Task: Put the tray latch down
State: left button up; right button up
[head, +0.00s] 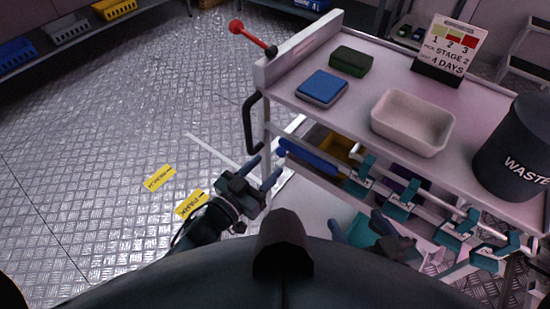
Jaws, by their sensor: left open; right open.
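A blue bar (312,157) with a rounded end runs along the cart's front, below the top. I cannot tell for sure which of these is the tray latch. My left gripper (268,170) is open and empty, left of the blue bar and apart from it, well below the red knob in the picture. My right gripper (358,226) is open low in front of the cart, near the teal clips; its fingers are partly dark and hard to make out.
The cart top (370,88) holds a blue pad (321,88), a green block (351,61), a beige tub (412,122), a sign (453,47) and a dark waste bin (515,150). Several teal clips (400,203) line its front. A black handle (250,122) juts left.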

aim_at(279, 154)
pick_arm(q)
jog(key=shift+x, duration=2.35)
jog(key=shift+a, duration=0.1)
grip_shut()
